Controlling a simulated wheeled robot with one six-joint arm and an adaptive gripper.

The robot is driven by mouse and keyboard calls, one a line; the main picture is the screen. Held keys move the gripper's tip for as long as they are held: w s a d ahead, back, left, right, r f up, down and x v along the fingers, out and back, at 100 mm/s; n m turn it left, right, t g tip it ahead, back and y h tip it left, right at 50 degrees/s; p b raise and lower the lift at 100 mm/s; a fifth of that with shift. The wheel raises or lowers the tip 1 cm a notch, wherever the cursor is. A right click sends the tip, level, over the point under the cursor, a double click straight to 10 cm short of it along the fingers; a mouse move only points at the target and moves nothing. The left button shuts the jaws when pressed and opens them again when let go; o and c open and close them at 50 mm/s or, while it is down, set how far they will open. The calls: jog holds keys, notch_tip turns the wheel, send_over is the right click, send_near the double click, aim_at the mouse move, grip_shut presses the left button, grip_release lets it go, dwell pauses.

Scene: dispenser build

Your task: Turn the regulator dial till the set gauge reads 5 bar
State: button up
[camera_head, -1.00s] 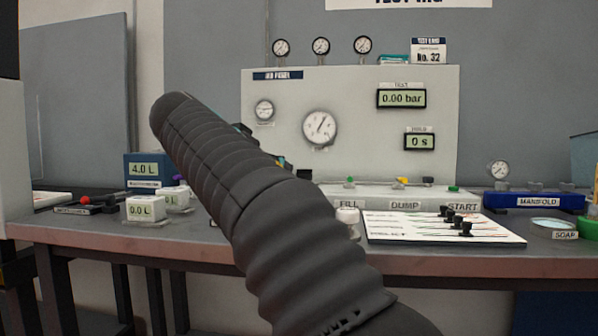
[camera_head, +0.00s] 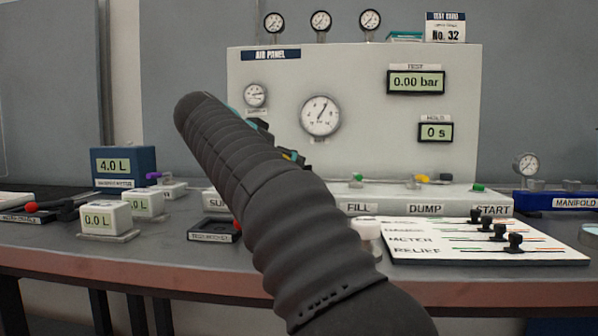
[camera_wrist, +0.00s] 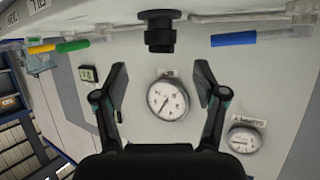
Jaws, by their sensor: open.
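The air panel (camera_head: 270,75) is a pale upright board. A large round white gauge (camera_head: 320,117) is on it, with a thin dark needle; its scale is too small to read. I cannot tell if it is the set gauge. In the wrist view, which is upside down, this gauge (camera_wrist: 167,98) shows between the open fingers of my gripper (camera_wrist: 161,76). A black knob (camera_wrist: 159,32), probably the regulator dial, stands beyond the fingertips at the top, apart from them. In the head view my arm hides that knob and most of my gripper.
A smaller gauge (camera_head: 256,95) is on the panel's left. Displays read 0.00 bar (camera_head: 416,81) and 0 s (camera_head: 436,132). A ledge with FILL, DUMP and START labels (camera_head: 425,208) runs below. A white board with black knobs (camera_head: 460,248) and several boxes stand on the bench (camera_head: 200,270).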

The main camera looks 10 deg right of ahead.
jog(key=x, duration=0.7)
jog(key=shift+w+f, duration=0.1)
jog(key=shift+w, duration=0.05)
jog(key=c, duration=1.1)
jog(key=shift+d+b, duration=0.1)
jog(key=shift+b, duration=0.25)
